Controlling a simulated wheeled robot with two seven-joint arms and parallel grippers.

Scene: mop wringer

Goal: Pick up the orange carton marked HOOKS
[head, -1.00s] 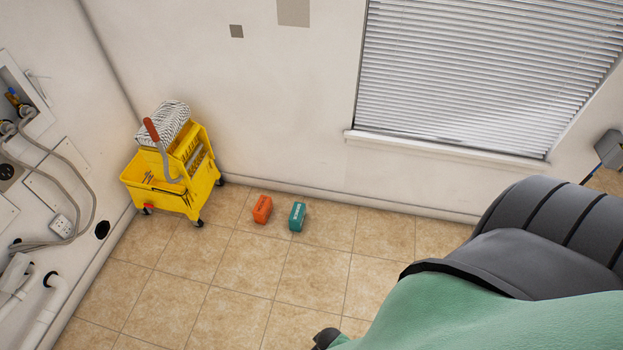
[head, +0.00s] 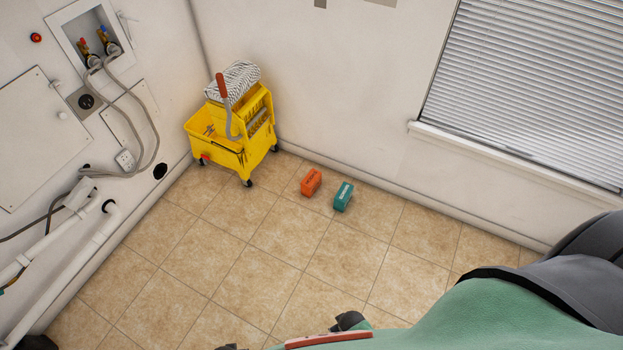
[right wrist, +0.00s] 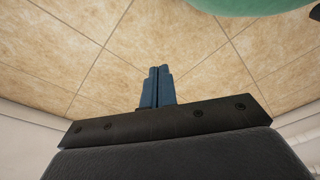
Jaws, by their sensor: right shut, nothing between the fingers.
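The orange carton (head: 311,182) sits on the tiled floor near the back wall, to the right of the yellow mop bucket. Its marking is too small to read. A teal carton (head: 343,196) stands just to its right, a small gap apart. My right gripper (right wrist: 158,72) shows in the right wrist view, its blue fingers together and empty, above bare floor tiles and well away from the cartons. No gripper can be made out in the head view, and my left gripper is not in view.
The yellow mop bucket (head: 229,150) with its wringer and a red-tipped handle (head: 220,85) stands in the corner left of the cartons. White pipes (head: 62,262) and grey hoses run along the left wall. The tiled floor (head: 250,240) in front of the cartons is clear.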

